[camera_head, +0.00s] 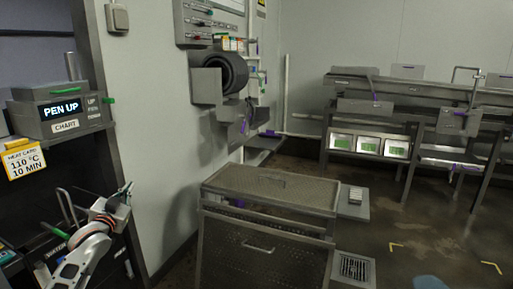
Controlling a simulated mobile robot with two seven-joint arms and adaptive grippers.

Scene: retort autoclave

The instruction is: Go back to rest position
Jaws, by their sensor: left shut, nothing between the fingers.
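My left gripper (119,197) is at the lower left, at the end of my white arm with its orange-red ring. It is shut and holds nothing. It stands in front of the dark rack below the chart recorder (58,108), whose display reads "PEN UP". A yellow-edged heat card (23,160) reading "110 °C 10 MIN" hangs below the recorder's left side. My right gripper is not in view.
A perforated metal crate (262,245) with a lidded top stands at centre. A dark round vessel opening (234,72) sits on the wall under a control panel (209,22). Metal benches (408,100) line the back right. Floor at right is mostly clear.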

